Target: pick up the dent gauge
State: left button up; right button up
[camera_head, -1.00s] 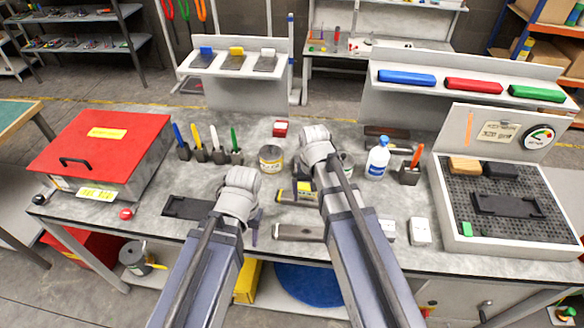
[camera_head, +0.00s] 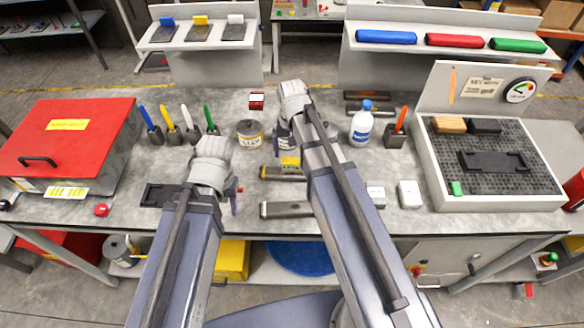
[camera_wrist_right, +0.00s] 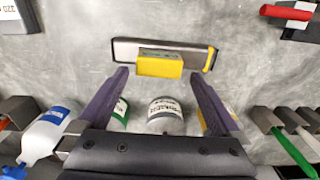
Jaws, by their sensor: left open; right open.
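A dark bar with a yellow block on it (camera_head: 286,171) lies on the grey bench in the head view, partly hidden by my right arm. It also shows in the right wrist view (camera_wrist_right: 125,52), lying flat beyond the fingertips. I cannot tell for certain that it is the dent gauge. My right gripper (camera_wrist_right: 158,76) is open and empty, its two fingers spread above the bench facing this bar. In the head view its fingers are mostly hidden by the arm. My left gripper (camera_head: 229,198) is open, left of the bar, and largely hidden by its own wrist.
A second grey bar (camera_head: 287,209) lies nearer the front edge. A can (camera_head: 249,134), a bottle (camera_head: 361,124) and tool holders stand behind. A red box (camera_head: 85,140) is at left, a grated tray (camera_head: 432,175) at right. White blocks (camera_head: 410,194) lie right of my arm.

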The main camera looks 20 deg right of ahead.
aim_at(292, 160)
pick_arm(q)
notch_tip(292, 160, down, 5)
jog(key=b, duration=0.5)
jog(key=shift+f, duration=0.1)
pick_arm(e)
notch_tip(292, 160, down, 5)
jog(key=shift+w+d+f, duration=0.1)
jog(key=shift+f, duration=0.05)
jog(key=shift+c, duration=0.4)
jog(key=c, duration=1.4)
pick_arm(q)
jog(key=shift+r, duration=0.2)
pick_arm(e)
jog(key=shift+r, duration=0.2)
